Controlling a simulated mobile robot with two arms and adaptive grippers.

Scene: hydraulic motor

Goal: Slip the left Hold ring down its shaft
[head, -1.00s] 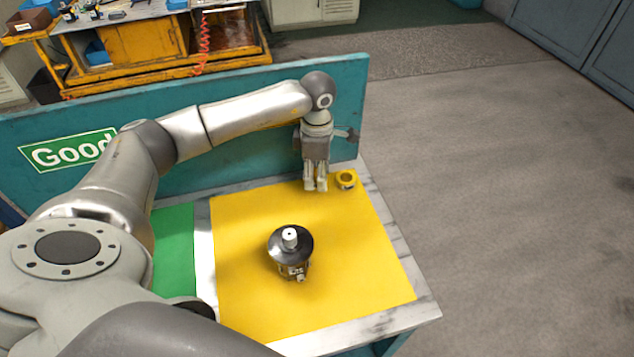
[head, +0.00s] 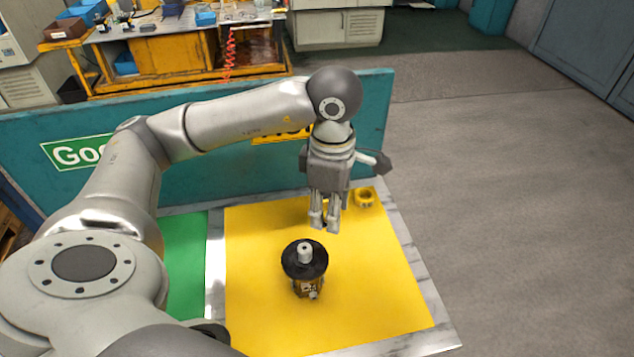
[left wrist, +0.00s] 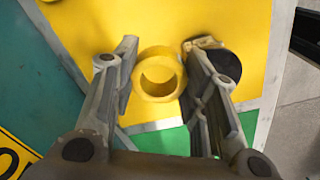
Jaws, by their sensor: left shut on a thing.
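The motor (head: 304,277) stands upright on the yellow mat, with a black disc on top and a pale shaft (head: 305,251) rising from it. My left gripper (head: 325,226) is above the mat, behind and slightly right of the motor. In the left wrist view its fingers are shut on a yellow Hold ring (left wrist: 157,88), with the hole showing. In the head view the fingers mostly hide this ring. The motor's black disc (left wrist: 228,66) shows partly behind the right finger in the wrist view. The ring is apart from the shaft. My right gripper is out of view.
A second yellow ring (head: 365,197) lies at the mat's back right corner. The yellow mat (head: 260,310) is clear around the motor. A green mat (head: 186,262) lies to the left. A teal panel (head: 225,150) stands behind the table.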

